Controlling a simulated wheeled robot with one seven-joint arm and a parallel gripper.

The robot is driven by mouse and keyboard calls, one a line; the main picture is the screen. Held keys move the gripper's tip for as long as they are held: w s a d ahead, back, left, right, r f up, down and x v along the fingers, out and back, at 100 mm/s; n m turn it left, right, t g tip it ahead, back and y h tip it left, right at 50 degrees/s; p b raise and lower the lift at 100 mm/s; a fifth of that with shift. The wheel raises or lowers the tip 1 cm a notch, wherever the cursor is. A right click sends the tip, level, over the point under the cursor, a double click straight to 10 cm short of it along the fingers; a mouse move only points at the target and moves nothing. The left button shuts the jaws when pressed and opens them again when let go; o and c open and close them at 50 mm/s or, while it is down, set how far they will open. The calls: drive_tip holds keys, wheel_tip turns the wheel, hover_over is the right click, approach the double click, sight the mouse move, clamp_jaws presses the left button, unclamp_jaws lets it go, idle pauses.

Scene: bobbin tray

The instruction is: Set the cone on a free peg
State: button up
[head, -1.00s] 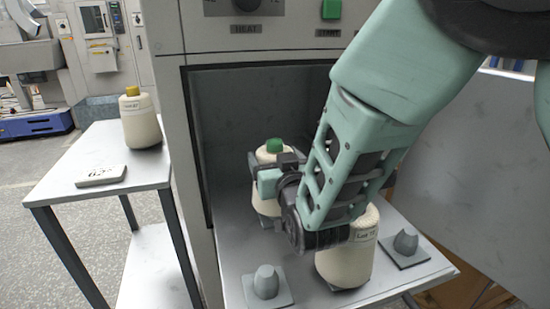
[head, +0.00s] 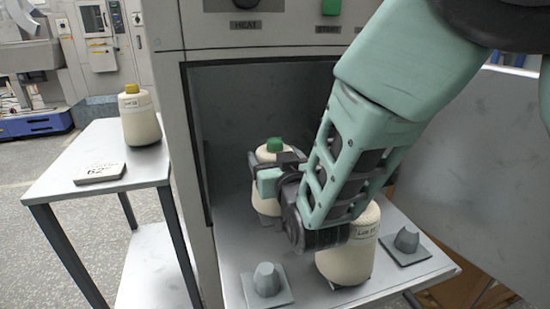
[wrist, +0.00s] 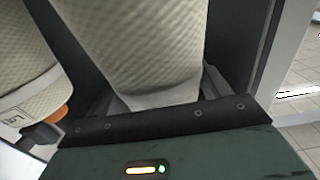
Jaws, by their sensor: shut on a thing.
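A cream cone (head: 267,200) with a green top is at the back of the metal tray (head: 232,262). My gripper (head: 264,168) is at its upper part and shut on it. In the wrist view a cream cone (wrist: 145,40) fills the middle between the fingers. I cannot tell whether its base touches a peg. A second cream cone with a lot label (head: 345,262) stands nearer, its top hidden by my arm; a cone with an orange tip shows at the left of the wrist view (wrist: 25,75). Grey pegs on square bases stand bare at front left (head: 266,281) and right (head: 406,240).
The tray lies at the mouth of a grey heating cabinet (head: 170,60). An open door panel (head: 470,150) is on the right. A side table (head: 60,180) at left holds a yellow-topped cone (head: 141,122) and a small number plate (head: 100,173).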

drive_tip(key=shift+f+b, duration=0.85)
drive_tip(key=shift+f, duration=0.1)
drive_tip(key=o, duration=1.6)
drive_tip(key=shift+o, duration=0.2)
